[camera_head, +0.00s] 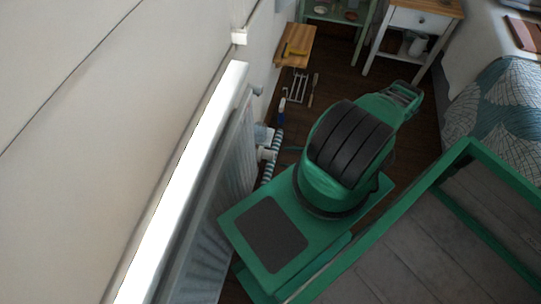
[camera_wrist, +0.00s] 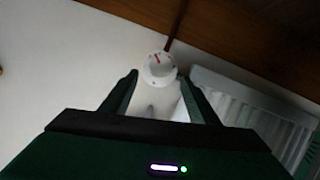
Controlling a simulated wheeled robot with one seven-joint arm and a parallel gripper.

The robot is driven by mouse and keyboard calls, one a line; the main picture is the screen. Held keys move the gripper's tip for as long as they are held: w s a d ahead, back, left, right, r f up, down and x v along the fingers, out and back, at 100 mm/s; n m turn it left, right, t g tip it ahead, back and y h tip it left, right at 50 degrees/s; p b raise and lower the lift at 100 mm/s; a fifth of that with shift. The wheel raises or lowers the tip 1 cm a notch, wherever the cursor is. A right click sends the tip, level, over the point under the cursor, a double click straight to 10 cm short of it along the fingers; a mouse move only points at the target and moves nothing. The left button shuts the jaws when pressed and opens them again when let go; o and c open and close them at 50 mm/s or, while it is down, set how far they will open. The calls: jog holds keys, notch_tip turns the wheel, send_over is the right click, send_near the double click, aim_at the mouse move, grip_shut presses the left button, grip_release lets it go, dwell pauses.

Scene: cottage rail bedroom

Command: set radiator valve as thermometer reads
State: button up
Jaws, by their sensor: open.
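A round white dial knob (camera_wrist: 158,66) with a short red mark near its top shows in the wrist view, and it looks like the radiator valve. My gripper (camera_wrist: 158,79) is open, with one dark green finger on each side of the knob's lower part in the picture. I cannot tell whether the fingers reach around it or stay short of it. The white ribbed radiator (camera_wrist: 245,100) is right of the knob; in the head view it runs along the wall (camera_head: 240,150). I cannot make out a thermometer or its reading in either view.
A white ledge (camera_head: 190,170) runs above the radiator. Small white fittings (camera_head: 265,135) and a blue-striped item (camera_head: 270,165) are beside it. A wooden shelf (camera_head: 292,50), a white nightstand (camera_head: 418,20) and a bed (camera_head: 500,100) stand farther off. Dark floor shows between them.

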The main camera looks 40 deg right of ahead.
aim_at(270, 155)
jog(key=x, duration=0.9)
jog(key=shift+w+a, duration=0.15)
jog(key=shift+w, duration=0.1)
jog(key=shift+c, duration=0.3)
jog(key=c, duration=1)
jog(key=shift+d, duration=0.25)
jog(key=shift+a, duration=0.15)
